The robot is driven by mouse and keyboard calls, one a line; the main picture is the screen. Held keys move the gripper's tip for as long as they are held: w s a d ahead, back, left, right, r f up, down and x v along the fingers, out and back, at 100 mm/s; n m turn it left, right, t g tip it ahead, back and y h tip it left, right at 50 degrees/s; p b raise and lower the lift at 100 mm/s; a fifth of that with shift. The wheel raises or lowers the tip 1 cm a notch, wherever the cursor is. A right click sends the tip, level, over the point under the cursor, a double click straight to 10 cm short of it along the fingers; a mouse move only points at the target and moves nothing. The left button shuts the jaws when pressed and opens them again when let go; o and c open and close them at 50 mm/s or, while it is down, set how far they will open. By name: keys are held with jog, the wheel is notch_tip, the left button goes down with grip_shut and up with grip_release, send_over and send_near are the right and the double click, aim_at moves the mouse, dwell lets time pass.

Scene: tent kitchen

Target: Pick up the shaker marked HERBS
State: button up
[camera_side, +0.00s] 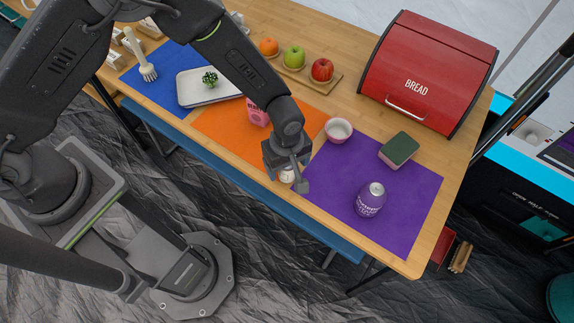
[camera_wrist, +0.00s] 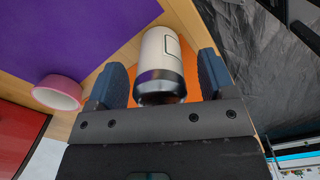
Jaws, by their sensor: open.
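A pale cylindrical shaker with a shiny metal end (camera_wrist: 160,58) is between the two fingers of my gripper (camera_wrist: 161,76) in the wrist view. The fingers are open, one on each side of it, and a gap shows beside it. Its label outline shows, but I cannot read any marking, so HERBS is not confirmed. In the side view my gripper (camera_side: 287,172) is low over the front edge of the table, and a small pale part of the shaker (camera_side: 287,176) shows beneath it. The rest is hidden by my gripper.
A pink-rimmed white bowl (camera_side: 339,130) stands just right of my gripper. A pink item (camera_side: 257,112) stands on the orange mat (camera_side: 215,128). A red bread box (camera_side: 425,75) is behind.

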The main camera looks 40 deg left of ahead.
jog(key=shift+f, duration=0.1)
jog(key=c, duration=1)
